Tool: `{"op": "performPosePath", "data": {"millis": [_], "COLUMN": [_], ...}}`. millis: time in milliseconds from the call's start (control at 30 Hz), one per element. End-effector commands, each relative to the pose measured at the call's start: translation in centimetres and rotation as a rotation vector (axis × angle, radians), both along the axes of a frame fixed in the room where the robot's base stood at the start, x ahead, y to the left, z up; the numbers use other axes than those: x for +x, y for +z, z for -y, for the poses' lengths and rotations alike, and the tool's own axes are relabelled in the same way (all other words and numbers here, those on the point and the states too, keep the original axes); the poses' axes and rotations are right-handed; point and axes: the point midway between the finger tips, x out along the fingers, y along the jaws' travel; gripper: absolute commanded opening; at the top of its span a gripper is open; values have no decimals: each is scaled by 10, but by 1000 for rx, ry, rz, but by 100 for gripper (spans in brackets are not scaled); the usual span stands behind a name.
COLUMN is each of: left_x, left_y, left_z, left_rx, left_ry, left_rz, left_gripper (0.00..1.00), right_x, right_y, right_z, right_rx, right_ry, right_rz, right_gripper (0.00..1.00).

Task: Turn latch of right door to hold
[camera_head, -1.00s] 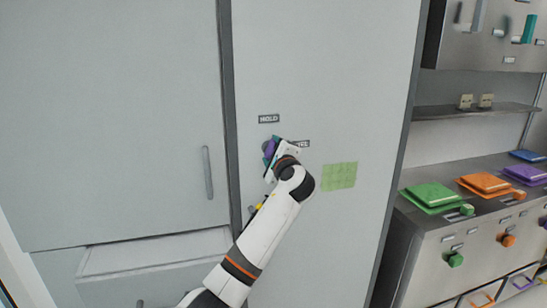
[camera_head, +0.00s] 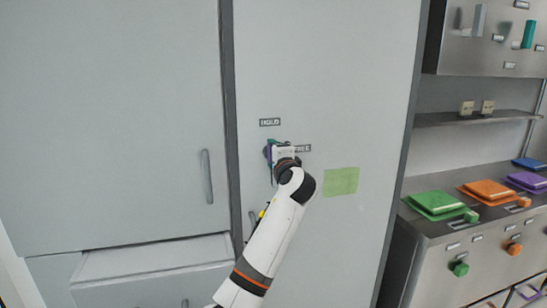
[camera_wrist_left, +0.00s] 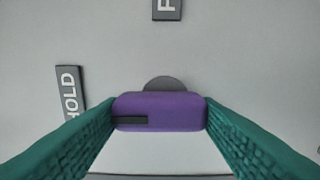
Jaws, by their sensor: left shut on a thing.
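The right door (camera_head: 330,75) is a tall, flat grey panel that appears closed. Its purple latch (camera_wrist_left: 160,105) has a dark slot on its face and a grey round base behind it. My left gripper (camera_head: 271,152) is at the door and is shut on the latch, with one teal finger on each side in the left wrist view. A HOLD label (camera_wrist_left: 69,95) stands left of the latch there, tilted. In the head view, one small dark label (camera_head: 270,122) is above the gripper and another (camera_head: 303,148) is to its right. My right gripper is out of view.
A green square (camera_head: 341,181) is on the door, right of my arm. A left door (camera_head: 110,110) with a vertical handle (camera_head: 207,176) and an ajar drawer (camera_head: 150,256) below are at left. A steel counter (camera_head: 440,232) with coloured pads stands at right.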

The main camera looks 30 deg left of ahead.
Motion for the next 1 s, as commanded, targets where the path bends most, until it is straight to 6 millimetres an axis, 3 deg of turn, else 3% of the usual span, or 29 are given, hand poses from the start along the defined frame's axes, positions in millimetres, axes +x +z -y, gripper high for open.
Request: {"op": "performPosePath", "data": {"millis": [233, 267, 400, 767, 1000], "left_x": [0, 0, 0, -4, -33], "left_y": [-1, -1, -1, -1, -3], "left_z": [0, 0, 0, 6, 40], "left_rx": [-5, -5, -3, -1, -1], "left_ry": [-1, -1, 0, -1, -3], "left_rz": [1, 1, 1, 1, 3], "left_gripper": [34, 60, 78, 78, 78], "right_x": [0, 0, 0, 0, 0], "right_y": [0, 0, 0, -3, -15], "right_z": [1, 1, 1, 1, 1], "right_rx": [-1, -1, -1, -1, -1], "right_ry": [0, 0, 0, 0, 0], "right_rz": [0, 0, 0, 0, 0], "right_gripper": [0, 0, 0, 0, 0]}}
